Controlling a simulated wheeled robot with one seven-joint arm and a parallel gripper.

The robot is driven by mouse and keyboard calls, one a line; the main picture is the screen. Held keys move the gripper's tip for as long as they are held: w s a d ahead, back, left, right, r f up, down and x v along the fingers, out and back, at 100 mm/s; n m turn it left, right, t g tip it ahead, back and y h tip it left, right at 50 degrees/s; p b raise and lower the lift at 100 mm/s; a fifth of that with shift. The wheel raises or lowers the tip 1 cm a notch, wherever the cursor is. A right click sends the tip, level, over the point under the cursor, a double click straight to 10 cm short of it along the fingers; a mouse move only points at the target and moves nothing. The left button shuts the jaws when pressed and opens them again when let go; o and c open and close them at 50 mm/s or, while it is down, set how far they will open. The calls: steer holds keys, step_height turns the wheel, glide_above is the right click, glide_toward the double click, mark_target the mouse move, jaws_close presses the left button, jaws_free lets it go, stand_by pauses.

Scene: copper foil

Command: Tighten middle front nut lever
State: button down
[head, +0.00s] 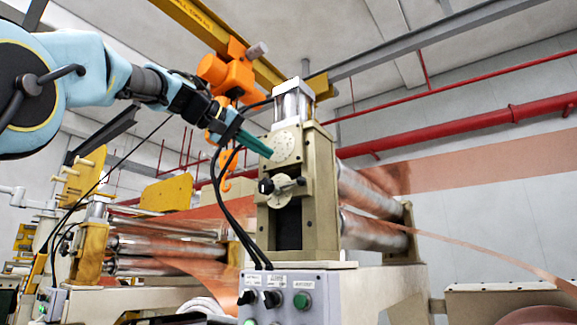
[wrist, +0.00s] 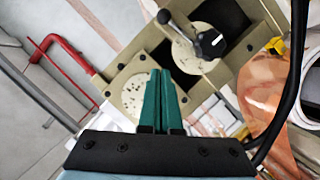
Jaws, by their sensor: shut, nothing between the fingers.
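A round pale dial with a nut lever (head: 281,188) is on the front of the beige roller stand (head: 326,200). In the wrist view the lever (wrist: 197,42) has a grey arm ending in a dark knob and a black handle with a white mark. A second pale round plate (head: 284,148) sits above it; it also shows in the wrist view (wrist: 136,98). My gripper (head: 269,153) has green fingers, shut and empty. The fingertips are in front of the upper plate, above and left of the lever. I cannot tell whether they touch the plate.
A grey control box (head: 290,303) with knobs and a green button is below the stand. Black cables (head: 226,190) hang left of the stand. An orange hoist (head: 228,73) hangs behind my arm. Copper foil (head: 470,160) and rollers (head: 372,232) are at right.

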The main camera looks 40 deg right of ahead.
steer(key=p, duration=0.2)
glide_above(288, 185)
steer(key=w+a, duration=0.1)
steer(key=a, duration=0.1)
steer(key=shift+d+f, duration=0.2)
steer(key=shift+f, duration=0.35)
steer(key=shift+s+f, duration=0.95)
steer(key=shift+f, duration=0.25)
steer(key=shift+s+d+f, duration=0.1)
steer(key=shift+s+f, duration=0.2)
steer(key=shift+f, duration=0.25)
